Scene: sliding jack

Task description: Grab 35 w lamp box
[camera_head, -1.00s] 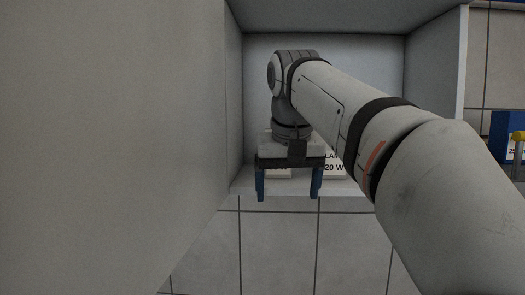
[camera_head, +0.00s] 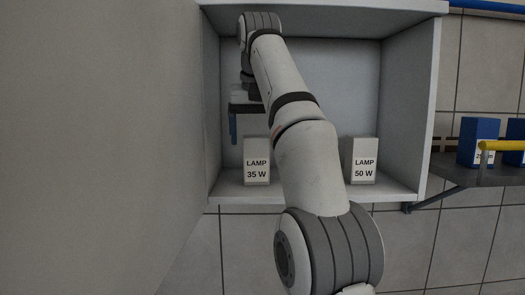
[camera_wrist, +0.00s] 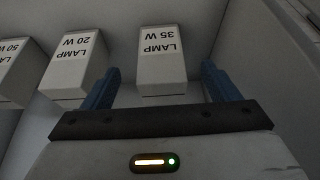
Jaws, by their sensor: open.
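The white 35 W lamp box (camera_head: 257,163) stands upright on the shelf floor near the left wall. In the wrist view, the 35 W box (camera_wrist: 162,62) appears upside down, between my two blue fingers. My gripper (camera_wrist: 160,72) is open and empty, with one finger on either side of the box in the picture. In the head view, my gripper (camera_head: 240,130) hangs at the upper left of the box; one blue finger shows, and the other is hidden. I cannot tell how far the fingertips are from the box.
The 20 W box (camera_wrist: 76,66) stands beside the left finger in the wrist view; my arm hides it in the head view. The 50 W box (camera_head: 362,162) stands further right. The shelf's left wall (camera_head: 212,110) is close to my gripper. Blue boxes (camera_head: 479,141) stand outside right.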

